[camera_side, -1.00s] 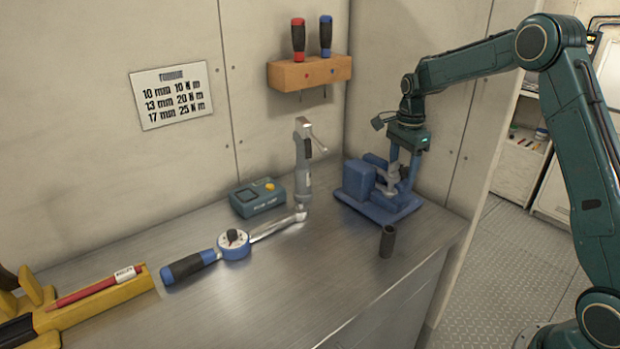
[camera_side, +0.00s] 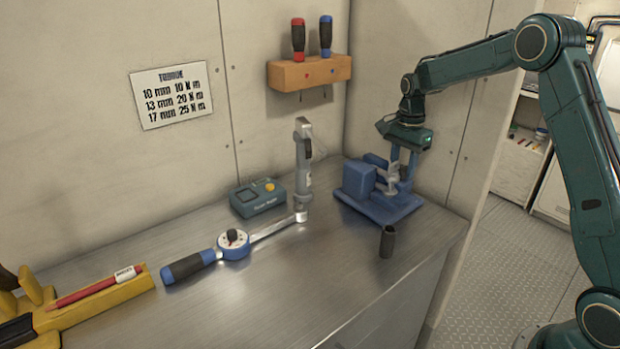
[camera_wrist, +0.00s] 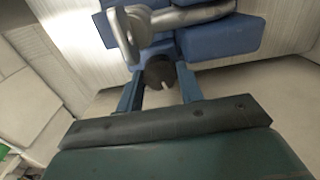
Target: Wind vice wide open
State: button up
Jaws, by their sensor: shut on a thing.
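The blue vice (camera_side: 357,182) stands on its flat base at the back right of the metal bench. My gripper (camera_side: 402,178) points down at the vice's right end. In the wrist view my gripper (camera_wrist: 161,78) has its two blue fingers on either side of a dark round knob (camera_wrist: 159,68) with a pale mark, and is shut on it. A grey metal part (camera_wrist: 190,18) of the vice lies just beyond the knob, among blue blocks. The width of the jaw gap is hard to tell, as my fingers and the metal part partly cover it.
A dark socket (camera_side: 387,242) stands in front of the vice. A grey upright tool (camera_side: 303,160), a teal box (camera_side: 257,198) and a torque wrench (camera_side: 234,245) are to the left. A screwdriver rack (camera_side: 309,73) hangs above. The front middle of the bench is clear.

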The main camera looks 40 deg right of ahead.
aim_at(403, 167)
jog(key=o, duration=1)
jog(key=shift+r, duration=0.2)
notch_tip(403, 167, up, 14)
jog(key=shift+f, duration=0.25)
jog(key=shift+c, duration=1.4)
